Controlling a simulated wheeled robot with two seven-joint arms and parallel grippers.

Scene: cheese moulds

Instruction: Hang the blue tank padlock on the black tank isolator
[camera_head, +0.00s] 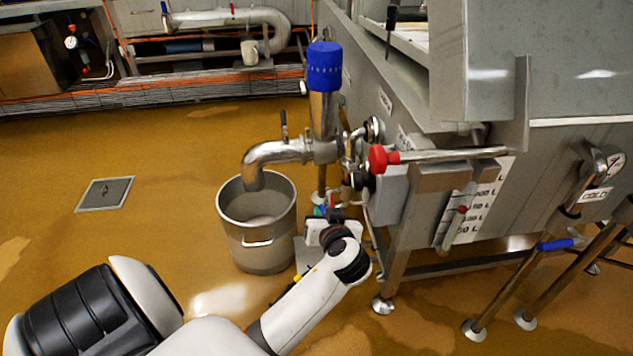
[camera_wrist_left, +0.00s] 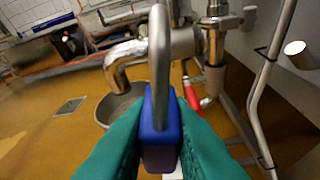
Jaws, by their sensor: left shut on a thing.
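The blue padlock (camera_wrist_left: 161,130) is held between the green finger pads of my left gripper (camera_wrist_left: 160,145) in the left wrist view. Its grey metal shackle stands up from the body, in front of the steel pipework. In the head view my left gripper (camera_head: 322,211) is below the tap, between the steel bucket and the tank; its fingers are small and partly hidden by the wrist. A dark round fitting (camera_head: 363,181) sits by a grey box at the tank's corner, above and right of that gripper. I cannot tell whether it is the black isolator. My right gripper is not in view.
A steel bucket (camera_head: 258,250) stands under the curved outlet pipe (camera_head: 275,152). A blue-capped vertical pipe (camera_head: 323,70) and a red knob (camera_head: 379,159) stick out near the tank (camera_head: 570,80). Tank legs and pipes stand at the right. Open floor lies left.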

